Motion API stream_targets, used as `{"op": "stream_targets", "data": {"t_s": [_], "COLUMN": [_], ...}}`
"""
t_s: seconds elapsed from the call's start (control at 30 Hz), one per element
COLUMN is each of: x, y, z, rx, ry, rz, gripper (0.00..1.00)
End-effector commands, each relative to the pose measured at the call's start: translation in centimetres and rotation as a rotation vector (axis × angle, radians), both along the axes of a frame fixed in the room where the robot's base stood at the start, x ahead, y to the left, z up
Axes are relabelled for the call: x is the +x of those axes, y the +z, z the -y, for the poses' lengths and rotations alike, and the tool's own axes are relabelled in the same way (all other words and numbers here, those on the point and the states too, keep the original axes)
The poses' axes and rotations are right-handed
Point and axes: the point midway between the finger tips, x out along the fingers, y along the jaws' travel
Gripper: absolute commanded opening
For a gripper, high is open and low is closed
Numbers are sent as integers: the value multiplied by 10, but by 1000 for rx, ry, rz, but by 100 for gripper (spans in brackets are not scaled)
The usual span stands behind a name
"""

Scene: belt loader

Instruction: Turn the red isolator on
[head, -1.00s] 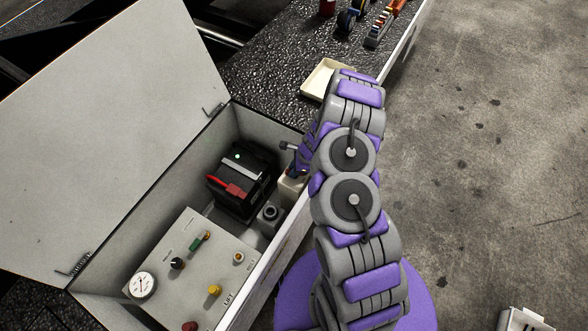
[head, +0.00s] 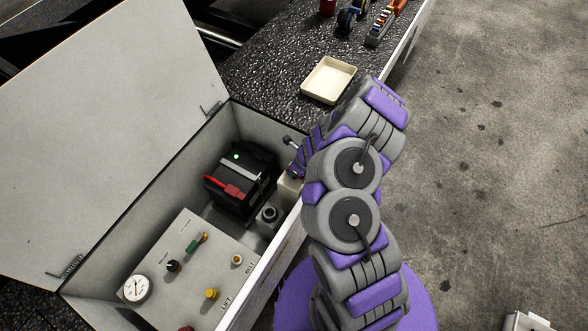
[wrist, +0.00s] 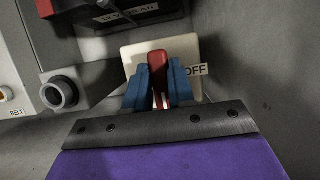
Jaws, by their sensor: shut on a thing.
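The red isolator handle (wrist: 158,75) stands upright in the wrist view in front of a cream plate (wrist: 128,60). An OFF label (wrist: 195,70) is at the plate's right edge. My gripper (wrist: 160,88) has its blue fingers on both sides of the handle and is shut on it. In the head view my gripper is at the right wall inside the open box, largely hidden by my arm. The cream plate (head: 289,186) shows only in part there, and the red handle is hidden.
A black battery (head: 241,180) with a red cover sits left of my gripper. A dark round socket (head: 269,214) and a control panel (head: 190,262) with knobs and a gauge are nearer. The box lid (head: 110,130) stands open. A cream tray (head: 328,80) lies beyond.

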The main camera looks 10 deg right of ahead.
Motion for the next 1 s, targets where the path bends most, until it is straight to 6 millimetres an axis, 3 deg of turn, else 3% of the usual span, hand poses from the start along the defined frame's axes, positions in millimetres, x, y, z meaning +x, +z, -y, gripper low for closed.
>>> {"op": "stream_targets", "data": {"t_s": [0.33,0.37,0.6,0.87,1.0], "x": [2,2,1,0,-2], "y": [1,2,1,2,11], "z": [1,1,1,1,3], "rx": [0,1,0,1,2], "ry": [-5,-5,-4,-4,-4], "rz": [3,4,3,2,2], "gripper": [0,25,48,49,49]}}
